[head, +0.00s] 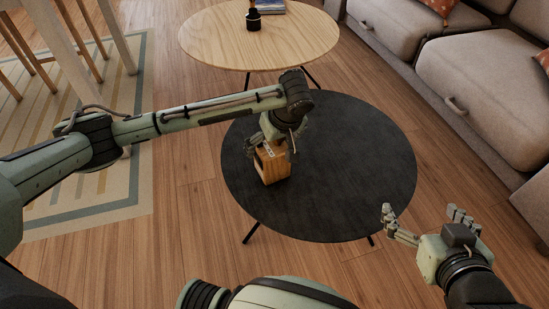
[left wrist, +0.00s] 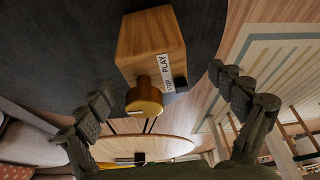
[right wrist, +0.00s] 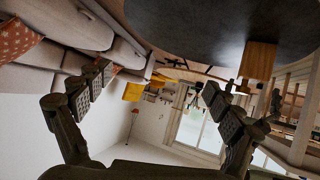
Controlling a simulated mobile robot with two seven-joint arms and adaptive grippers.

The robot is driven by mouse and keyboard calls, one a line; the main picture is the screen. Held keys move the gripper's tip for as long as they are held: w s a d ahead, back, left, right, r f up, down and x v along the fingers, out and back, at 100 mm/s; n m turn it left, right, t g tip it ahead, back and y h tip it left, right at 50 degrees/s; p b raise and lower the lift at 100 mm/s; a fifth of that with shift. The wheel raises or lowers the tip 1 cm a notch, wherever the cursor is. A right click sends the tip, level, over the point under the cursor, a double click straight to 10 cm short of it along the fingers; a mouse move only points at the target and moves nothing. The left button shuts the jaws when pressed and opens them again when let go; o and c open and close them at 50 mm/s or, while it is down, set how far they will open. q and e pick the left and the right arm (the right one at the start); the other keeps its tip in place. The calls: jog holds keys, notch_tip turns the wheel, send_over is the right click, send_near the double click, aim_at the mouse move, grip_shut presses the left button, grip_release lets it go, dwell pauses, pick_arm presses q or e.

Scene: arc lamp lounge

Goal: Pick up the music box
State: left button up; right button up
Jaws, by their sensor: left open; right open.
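The music box (head: 272,168) is a small wooden block standing on the round black table (head: 350,180), left of its middle. In the left wrist view the music box (left wrist: 152,45) has a brass knob and a white label reading PLAY and STOP. My left gripper (head: 276,148) is right above and at the box, fingers spread; in its wrist view the fingers (left wrist: 165,95) stand apart with the box between and beyond them. Whether they touch it I cannot tell. My right gripper (head: 423,218) is open and empty, at the table's front right. The box (right wrist: 259,60) also shows in the right wrist view.
A round light wood table (head: 220,40) stands behind, bearing a dark pot (head: 253,20) and a book (head: 272,7). A grey sofa (head: 470,75) is at the right. A striped rug (head: 120,190) lies at the left. The black table's right side is bare.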

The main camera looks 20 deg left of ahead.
pick_arm(q)
jog(key=x, duration=0.2)
jog(key=b+x, duration=0.1)
jog(key=d+x, duration=0.1)
jog(key=x, duration=0.1)
jog(key=shift+a+f, duration=0.1)
jog(key=shift+f, duration=0.35)
jog(key=shift+w+f, duration=0.1)
jog(key=shift+f, duration=0.05)
pick_arm(e)
jog(key=w+a+r+t+y, duration=0.2)
jog(key=a+r+t, duration=0.1)
jog(key=r, duration=0.3)
jog(key=shift+a+r+t, duration=0.35)
jog(key=shift+a+t, duration=0.05)
jog(key=shift+a, duration=0.45)
jog(key=shift+w, duration=0.1)
pick_arm(q)
jog(key=c, duration=1.5)
jog(key=shift+c, duration=1)
